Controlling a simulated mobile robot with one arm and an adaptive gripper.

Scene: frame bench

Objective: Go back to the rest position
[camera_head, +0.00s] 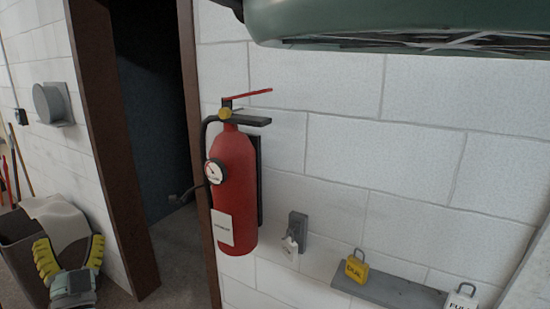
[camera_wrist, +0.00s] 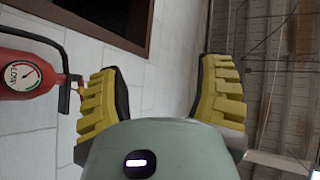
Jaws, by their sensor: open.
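My gripper (camera_head: 70,262) shows at the lower left of the head view, its two yellow ribbed fingers spread apart with nothing between them. In the wrist view the same gripper (camera_wrist: 163,95) is open and empty, with white wall behind the gap. It is left of and apart from the red fire extinguisher (camera_head: 235,190) on the wall in the head view. Part of that extinguisher (camera_wrist: 25,75), with its gauge, shows at the left edge of the wrist view.
A dark doorway (camera_head: 155,110) with a brown frame stands left of the extinguisher. A grey shelf (camera_head: 395,292) at the lower right holds a yellow padlock (camera_head: 357,267) and a white padlock (camera_head: 461,297). A bin with pale cloth (camera_head: 58,222) is behind my gripper.

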